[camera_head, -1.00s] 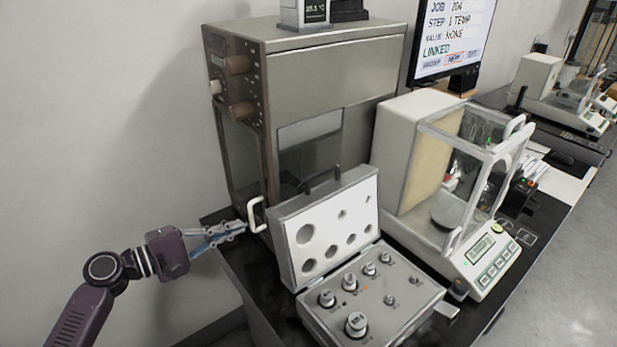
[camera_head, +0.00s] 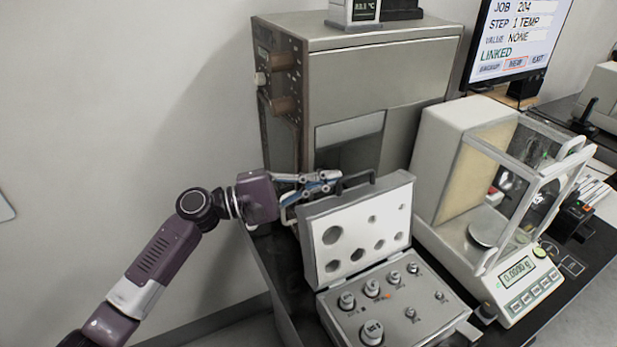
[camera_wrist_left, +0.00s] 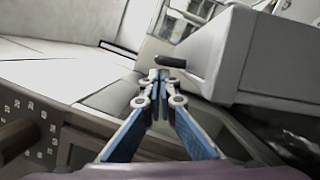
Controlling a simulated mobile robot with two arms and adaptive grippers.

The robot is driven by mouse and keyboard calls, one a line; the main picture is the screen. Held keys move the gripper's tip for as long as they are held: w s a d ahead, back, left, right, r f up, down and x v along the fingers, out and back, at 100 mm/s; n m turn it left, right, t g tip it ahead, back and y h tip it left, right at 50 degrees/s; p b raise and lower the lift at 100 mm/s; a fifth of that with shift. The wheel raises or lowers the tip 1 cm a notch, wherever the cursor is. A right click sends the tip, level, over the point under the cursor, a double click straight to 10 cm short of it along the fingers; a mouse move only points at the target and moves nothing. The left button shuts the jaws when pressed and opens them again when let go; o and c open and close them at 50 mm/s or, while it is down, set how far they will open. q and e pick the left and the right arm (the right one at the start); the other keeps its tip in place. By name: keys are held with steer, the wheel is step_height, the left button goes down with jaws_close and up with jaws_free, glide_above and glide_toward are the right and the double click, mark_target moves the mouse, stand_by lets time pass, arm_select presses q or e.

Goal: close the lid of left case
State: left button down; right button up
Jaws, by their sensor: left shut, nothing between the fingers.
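The grey weight case stands open on the black table, its base (camera_head: 398,312) holding several metal weights. Its lid (camera_head: 358,222) stands upright at the back, with white foam and round holes facing the front. A dark handle sits on the lid's top edge. My left gripper (camera_head: 334,180) is shut and empty, at the lid's upper left corner by the handle, seemingly just behind the lid. In the left wrist view the shut fingertips (camera_wrist_left: 159,75) point toward the dark handle (camera_wrist_left: 171,61), beside the lid's grey back (camera_wrist_left: 228,50). My right gripper is not in view.
A large metal cabinet (camera_head: 370,75) stands behind the case. A glass-walled balance (camera_head: 500,215) stands close on the right. A monitor (camera_head: 518,38) is at the back right. The white wall is on the left. Little table shows around the case.

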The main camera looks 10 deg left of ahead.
arm_select(q)
steer(key=shift+w+d, duration=0.2)
steer(key=shift+d, duration=0.3)
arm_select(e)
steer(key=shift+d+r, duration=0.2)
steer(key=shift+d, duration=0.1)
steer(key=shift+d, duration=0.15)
